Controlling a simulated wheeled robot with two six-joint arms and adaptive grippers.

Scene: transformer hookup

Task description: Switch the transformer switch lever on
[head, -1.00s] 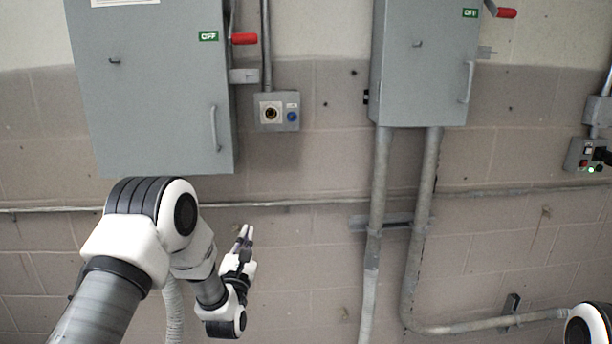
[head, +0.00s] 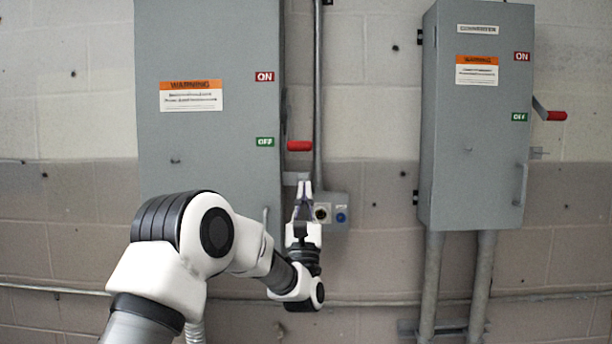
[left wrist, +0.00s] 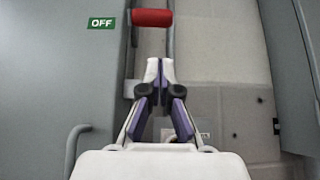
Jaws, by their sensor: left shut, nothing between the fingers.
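A big grey cabinet (head: 210,130) on the left has a lever with a red grip (head: 300,146) on its right side. The grip sits level with the green OFF label (head: 265,142), below the red ON label (head: 265,77). My left gripper (head: 304,184) points up, its fingers together and empty, just below the red grip. In the left wrist view the fingertips (left wrist: 159,65) lie below the red grip (left wrist: 152,17), apart from it in the picture. The OFF label (left wrist: 102,23) is left of the grip. My right gripper is out of view.
A second grey cabinet (head: 475,130) with its own red-gripped lever (head: 556,116), by its OFF label, hangs on the right. A small control box (head: 333,212) sits behind my left gripper, by a vertical conduit (head: 318,90).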

